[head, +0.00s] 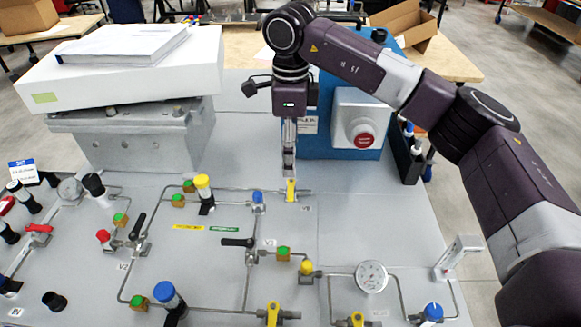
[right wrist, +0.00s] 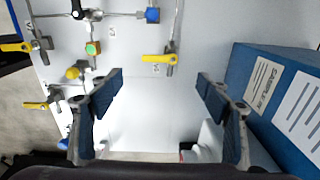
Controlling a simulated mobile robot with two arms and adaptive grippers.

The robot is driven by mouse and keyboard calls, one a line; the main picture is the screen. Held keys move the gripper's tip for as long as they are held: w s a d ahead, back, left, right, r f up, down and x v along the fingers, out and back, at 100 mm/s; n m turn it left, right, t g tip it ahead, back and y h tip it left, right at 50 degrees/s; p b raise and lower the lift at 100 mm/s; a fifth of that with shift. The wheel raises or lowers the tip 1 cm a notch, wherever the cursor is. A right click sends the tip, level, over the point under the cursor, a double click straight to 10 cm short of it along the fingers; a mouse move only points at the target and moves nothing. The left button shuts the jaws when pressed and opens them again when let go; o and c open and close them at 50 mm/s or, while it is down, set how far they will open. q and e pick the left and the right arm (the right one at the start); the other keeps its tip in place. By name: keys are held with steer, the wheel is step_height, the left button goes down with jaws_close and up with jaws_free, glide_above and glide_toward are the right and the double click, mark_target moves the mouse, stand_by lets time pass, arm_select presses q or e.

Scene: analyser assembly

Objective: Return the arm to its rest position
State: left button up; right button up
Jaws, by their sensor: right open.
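My right arm (head: 365,65) comes in from the right, and its gripper (head: 289,170) hangs fingers-down over the panel. In the head view the fingers are seen edge-on, just behind a valve with a yellow handle (head: 291,190). In the right wrist view the gripper (right wrist: 160,78) is open, with bare panel between its two dark pads. The yellow handle (right wrist: 155,58) lies beyond the fingertips there, and nothing is held. My left gripper is not in view.
A blue box (head: 352,130) with a red emergency button (head: 365,139) stands close to the right gripper. A white box (head: 120,75) with a book sits on a grey block (head: 140,140). Pipes, valves and a gauge (head: 371,276) cover the grey panel (head: 360,225).

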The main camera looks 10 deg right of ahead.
step_height(320, 180, up, 2)
steer(key=shift+r, duration=0.1)
stand_by(0.4)
